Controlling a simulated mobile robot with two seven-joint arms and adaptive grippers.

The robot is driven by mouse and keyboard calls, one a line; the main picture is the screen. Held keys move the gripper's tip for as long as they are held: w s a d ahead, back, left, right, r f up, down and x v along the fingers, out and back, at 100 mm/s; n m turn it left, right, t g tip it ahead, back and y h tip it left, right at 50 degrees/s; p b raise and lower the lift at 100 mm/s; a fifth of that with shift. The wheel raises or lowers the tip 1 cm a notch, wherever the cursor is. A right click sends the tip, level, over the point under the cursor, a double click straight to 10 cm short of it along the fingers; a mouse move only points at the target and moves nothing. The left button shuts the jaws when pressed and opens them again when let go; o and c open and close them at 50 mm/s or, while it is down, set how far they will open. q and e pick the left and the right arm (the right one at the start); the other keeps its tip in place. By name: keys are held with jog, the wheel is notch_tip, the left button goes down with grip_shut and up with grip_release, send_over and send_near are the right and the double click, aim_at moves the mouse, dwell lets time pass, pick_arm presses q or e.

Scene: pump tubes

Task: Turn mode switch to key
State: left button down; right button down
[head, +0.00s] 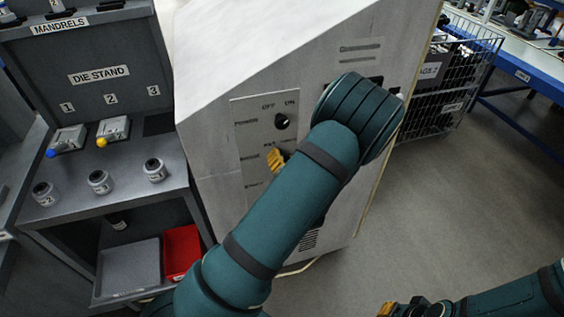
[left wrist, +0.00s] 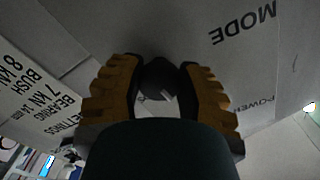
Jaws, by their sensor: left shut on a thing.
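A control panel (head: 252,112) on the pale machine carries a dark power switch (head: 282,121) under OFF and ON labels. My left gripper (head: 276,159), with orange fingers, is at the mode row below it. In the left wrist view its fingers are closed around a dark round knob (left wrist: 159,78), the mode switch, beside an upside-down MODE label (left wrist: 243,23). My left arm and fingers hide this switch and its right-hand label in the head view, so its setting cannot be read. My right gripper (head: 402,308) is partly in view at the bottom edge; its jaws cannot be judged.
A grey die stand (head: 101,74) with several jars and dies stands left of the machine, with a red bin (head: 181,250) below. A wire cage (head: 452,80) and a blue bench (head: 535,72) stand at the right. The floor between is clear.

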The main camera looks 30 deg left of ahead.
pick_arm(q)
jog(key=n+b, duration=0.2)
jog(key=n, duration=0.1)
jog(key=shift+f+n, duration=0.15)
jog(key=shift+n, duration=0.25)
jog(key=shift+n+b, duration=1.55)
jog(key=shift+n, duration=0.65)
jog(key=c, duration=0.5)
grip_release()
jog(key=v, duration=1.2)
